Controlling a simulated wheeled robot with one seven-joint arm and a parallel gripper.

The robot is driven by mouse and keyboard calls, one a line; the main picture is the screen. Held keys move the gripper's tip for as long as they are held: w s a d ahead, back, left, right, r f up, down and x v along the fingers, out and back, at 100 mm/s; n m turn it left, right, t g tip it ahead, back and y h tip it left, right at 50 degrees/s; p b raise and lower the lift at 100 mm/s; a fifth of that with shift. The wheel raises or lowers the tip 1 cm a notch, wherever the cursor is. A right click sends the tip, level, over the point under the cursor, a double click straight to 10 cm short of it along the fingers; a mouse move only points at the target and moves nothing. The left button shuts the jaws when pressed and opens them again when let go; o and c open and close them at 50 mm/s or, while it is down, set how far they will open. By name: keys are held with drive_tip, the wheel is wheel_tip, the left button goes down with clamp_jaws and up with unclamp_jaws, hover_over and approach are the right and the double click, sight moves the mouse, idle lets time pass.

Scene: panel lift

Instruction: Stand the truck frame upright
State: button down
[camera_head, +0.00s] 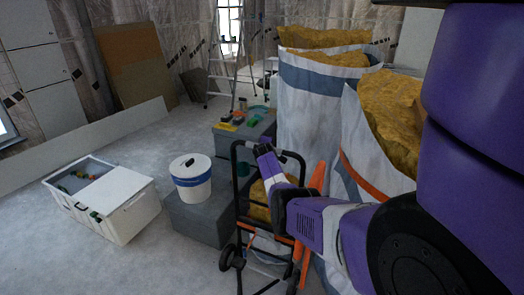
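The truck frame (237,190) is a black tube frame with small dark wheels at its foot, low in the middle of the head view. It appears roughly upright, though I cannot tell whether it leans. My purple arm reaches in from the right and crosses in front of the frame, hiding much of its right side. The end of my arm, with my gripper (264,150), is at the frame's top bar. The fingers are too small and dark to show whether they are closed on the bar.
Large white sacks (310,120) with yellow filling stand behind and right. A white-and-blue bucket (191,182) sits on a grey block (200,217). A white crate (122,213) lies left. Orange parts (316,180) show beside the frame. Floor at front left is clear.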

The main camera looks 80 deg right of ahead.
drive_tip(key=shift+s+d+f, duration=0.2)
drive_tip(key=shift+s+d, duration=0.05)
drive_tip(key=shift+s, duration=0.05)
drive_tip(key=c, duration=1.1)
unclamp_jaws()
drive_tip(key=shift+d, duration=0.1)
drive_tip(key=shift+c, duration=0.2)
drive_tip(key=shift+r, duration=0.15)
drive_tip(key=p+v, duration=0.3)
drive_tip(key=v, duration=0.4)
drive_tip(key=shift+a, duration=0.4)
